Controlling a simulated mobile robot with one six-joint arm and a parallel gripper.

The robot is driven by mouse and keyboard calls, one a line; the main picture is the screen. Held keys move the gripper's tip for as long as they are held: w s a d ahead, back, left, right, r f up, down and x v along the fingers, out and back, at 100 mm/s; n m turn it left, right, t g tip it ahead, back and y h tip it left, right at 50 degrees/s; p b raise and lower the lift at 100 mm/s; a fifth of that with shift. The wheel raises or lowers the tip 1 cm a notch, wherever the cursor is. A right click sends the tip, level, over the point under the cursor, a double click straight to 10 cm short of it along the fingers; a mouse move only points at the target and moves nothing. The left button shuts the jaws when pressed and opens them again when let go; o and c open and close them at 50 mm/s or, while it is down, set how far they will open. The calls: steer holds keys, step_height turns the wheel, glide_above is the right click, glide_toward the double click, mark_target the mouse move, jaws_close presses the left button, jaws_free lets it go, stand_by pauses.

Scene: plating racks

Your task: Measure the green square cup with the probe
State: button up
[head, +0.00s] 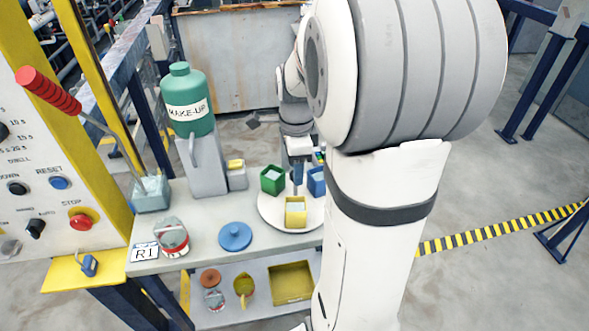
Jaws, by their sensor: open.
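The green square cup (272,180) stands upright on a white round plate (268,208), at its back left. It holds pale contents. A yellow square cup (295,212) stands at the front of the plate and a blue square cup (317,182) at the right, partly behind my arm. My gripper (297,178) is open, pointing down over the plate between the green and blue cups. I see nothing held in it, but the view there is small. A small grey block with a yellow top (236,164) stands left of the green cup; I cannot tell whether it is the probe.
A green MAKE-UP bottle (188,100) stands on a grey stand. A blue round lid (235,237) and a red-and-white clamp-like item (173,238) lie on the bench (205,205). A yellow tray (291,283) is on the lower shelf. A control panel (50,150) stands left.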

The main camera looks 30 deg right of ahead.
steer(key=shift+f, duration=0.9)
steer(key=shift+c, duration=0.3)
jaws_close()
steer(key=shift+d, duration=0.1)
